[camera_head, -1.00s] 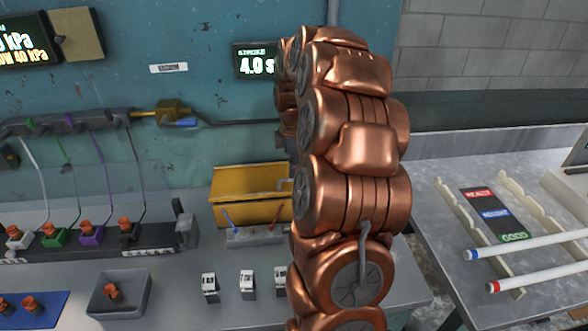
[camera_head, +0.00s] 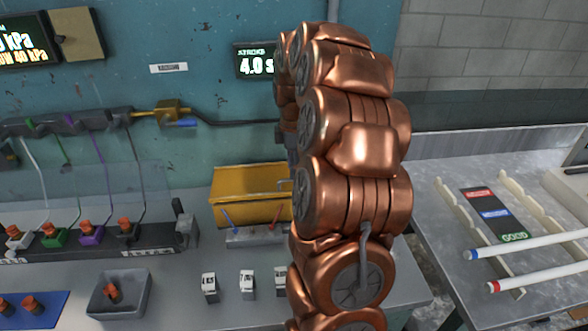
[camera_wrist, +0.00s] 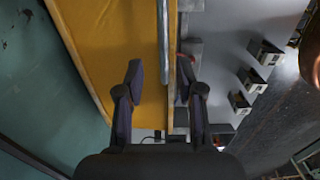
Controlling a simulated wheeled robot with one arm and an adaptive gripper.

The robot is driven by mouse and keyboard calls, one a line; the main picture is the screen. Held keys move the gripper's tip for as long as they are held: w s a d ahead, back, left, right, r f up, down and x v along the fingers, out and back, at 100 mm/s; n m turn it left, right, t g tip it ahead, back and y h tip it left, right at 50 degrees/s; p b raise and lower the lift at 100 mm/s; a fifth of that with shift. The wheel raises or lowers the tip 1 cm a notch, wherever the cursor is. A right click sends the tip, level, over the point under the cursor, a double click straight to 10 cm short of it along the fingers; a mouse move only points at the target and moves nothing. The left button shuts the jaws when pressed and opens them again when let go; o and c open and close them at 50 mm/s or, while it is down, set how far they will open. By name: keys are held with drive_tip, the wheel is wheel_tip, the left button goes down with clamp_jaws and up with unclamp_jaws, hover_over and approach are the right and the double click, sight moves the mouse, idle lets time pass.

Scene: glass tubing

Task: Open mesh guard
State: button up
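The guard appears to be the yellow box-like cover (camera_head: 245,190) at the back of the bench in the head view; no mesh can be made out. In the wrist view its yellow face (camera_wrist: 110,45) fills the upper left. A grey bar (camera_wrist: 162,40), which looks like its handle, runs down near the face's right edge. My gripper (camera_wrist: 161,75) is open, with one finger on each side of the bar's line. Whether either finger touches the bar or guard cannot be told. My copper arm hides the guard's right end and the gripper in the head view.
A small rack (camera_head: 255,236) with blue and red sticks stands before the guard. Several white-faced switches (camera_head: 247,283) and a grey tray (camera_head: 120,292) are nearer. A tube manifold (camera_head: 100,240) is left. A separate table (camera_head: 500,215) with white tubes is right.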

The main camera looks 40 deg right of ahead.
wheel_tip(320, 180, up, 11)
drive_tip(key=shift+f, duration=0.15)
idle(0.4)
drive_tip(key=shift+s, duration=0.1)
drive_tip(key=shift+c, duration=0.3)
